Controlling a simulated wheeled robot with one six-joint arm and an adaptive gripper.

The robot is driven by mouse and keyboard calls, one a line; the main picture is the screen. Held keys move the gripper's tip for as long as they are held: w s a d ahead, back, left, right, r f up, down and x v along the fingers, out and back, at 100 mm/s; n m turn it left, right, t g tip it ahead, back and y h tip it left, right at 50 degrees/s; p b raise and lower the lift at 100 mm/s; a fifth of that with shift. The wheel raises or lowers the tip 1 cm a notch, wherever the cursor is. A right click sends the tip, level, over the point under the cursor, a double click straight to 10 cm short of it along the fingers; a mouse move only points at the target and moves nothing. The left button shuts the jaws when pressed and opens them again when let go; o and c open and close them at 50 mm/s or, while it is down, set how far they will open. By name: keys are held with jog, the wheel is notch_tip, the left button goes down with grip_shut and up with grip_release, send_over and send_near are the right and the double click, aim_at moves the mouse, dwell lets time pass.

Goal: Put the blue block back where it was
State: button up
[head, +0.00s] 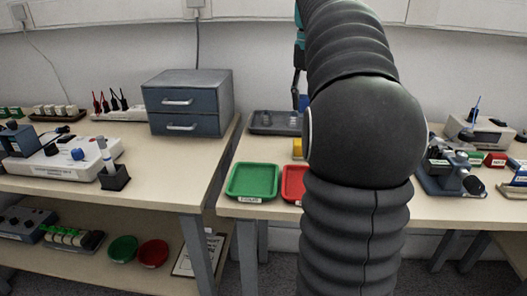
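My arm fills the middle of the head view and hides much of the right table. A narrow dark part of my gripper (296,84) shows at the left edge of the arm, above the grey tray. A small blue piece (304,102) shows just below it, close against the arm's outline. It may be the blue block, but most of it is hidden. I cannot tell whether the gripper holds it or whether the fingers are open.
A grey tray (262,130) lies at the back of the right table. A yellow block (297,147), a green tray (232,181) and a partly hidden red tray (292,192) are nearer. A drawer unit (215,108) stands left. A vise-like device (435,184) stands right.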

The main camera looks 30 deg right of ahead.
jog(key=b, duration=0.2)
send_over(264, 155)
notch_tip(264, 155, down, 6)
jog(key=shift+r, duration=0.1)
jog(key=shift+f+b, duration=0.4)
jog(key=shift+f, duration=1.65)
jog(key=shift+f, duration=0.1)
jog(key=o, duration=0.7)
jog(key=shift+f, duration=0.1)
jog(key=shift+c, duration=0.2)
jog(key=o, duration=0.4)
jog(key=shift+o, duration=0.2)
notch_tip(264, 155, up, 12)
jog(key=p, duration=0.3)
jog(key=shift+r, duration=0.2)
